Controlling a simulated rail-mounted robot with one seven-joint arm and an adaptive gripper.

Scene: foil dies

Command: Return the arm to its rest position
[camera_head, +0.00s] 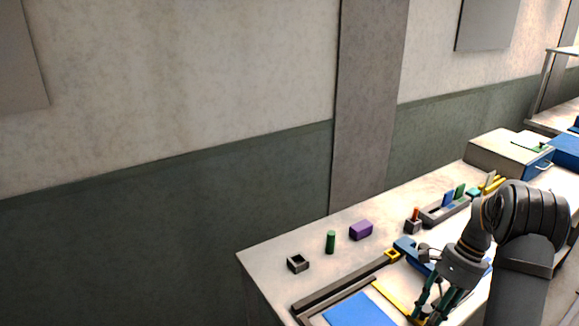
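My arm (517,255) reaches in from the right side of the head view, over the worktable. My gripper (426,316) hangs at its end, pointing down, close to the bottom edge of the picture. Its dark green fingers show a gap higher up, but the tips are small and near the frame edge, so I cannot tell whether they are open or shut. A yellow bar (392,297) lies beside the fingertips; I cannot tell whether they touch it.
The worktable (290,243) holds a small dark square box (298,263), a green cylinder (330,242), a purple block (361,230), a blue sheet (360,312) in a dark frame and a blue tool (408,248). A slotted rack (443,213) stands behind my arm. The wall is behind.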

